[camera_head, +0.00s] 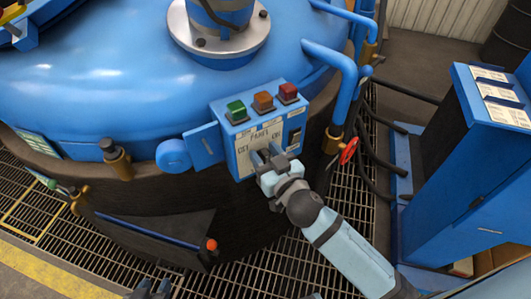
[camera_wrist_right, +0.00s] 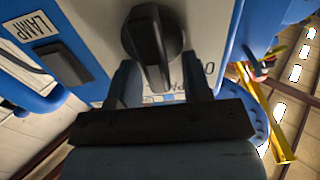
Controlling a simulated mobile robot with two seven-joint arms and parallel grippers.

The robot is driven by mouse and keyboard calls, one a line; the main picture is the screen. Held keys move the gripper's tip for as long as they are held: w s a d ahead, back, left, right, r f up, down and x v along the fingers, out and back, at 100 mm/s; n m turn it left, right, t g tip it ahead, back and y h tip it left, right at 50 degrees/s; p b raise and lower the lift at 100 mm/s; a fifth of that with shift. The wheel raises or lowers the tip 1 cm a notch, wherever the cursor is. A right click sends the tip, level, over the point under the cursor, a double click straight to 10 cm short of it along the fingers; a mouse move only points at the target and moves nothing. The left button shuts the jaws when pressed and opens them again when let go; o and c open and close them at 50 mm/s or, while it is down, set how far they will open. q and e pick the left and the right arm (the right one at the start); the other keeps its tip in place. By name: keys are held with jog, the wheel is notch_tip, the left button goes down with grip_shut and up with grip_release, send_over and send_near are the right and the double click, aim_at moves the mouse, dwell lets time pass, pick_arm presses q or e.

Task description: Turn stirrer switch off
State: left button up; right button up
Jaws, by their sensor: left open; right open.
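The blue control box (camera_head: 258,118) with a pale labelled front stands at the furnace's side. My right gripper (camera_head: 266,157) is open at the lower part of this front. In the right wrist view a black rotary knob (camera_wrist_right: 155,45), which looks like the stirrer switch, sits on the panel. The open fingers of my right gripper (camera_wrist_right: 160,85) stand on either side of its lower end; I cannot tell whether they touch it. In the head view the gripper hides the knob. My left gripper (camera_head: 150,289) is open and empty at the bottom edge, away from the box.
Green (camera_head: 237,111), orange (camera_head: 263,102) and red (camera_head: 288,92) buttons top the box. A dark lamp switch (camera_wrist_right: 64,63) is beside the knob. A red valve wheel (camera_head: 349,149) and blue pipes are close on the right. A blue cabinet (camera_head: 465,165) stands further right.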

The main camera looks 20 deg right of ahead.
pick_arm(q)
jog(key=shift+r, duration=0.1)
pick_arm(e)
grip_shut()
pick_arm(q)
jog(key=shift+w+r, duration=0.1)
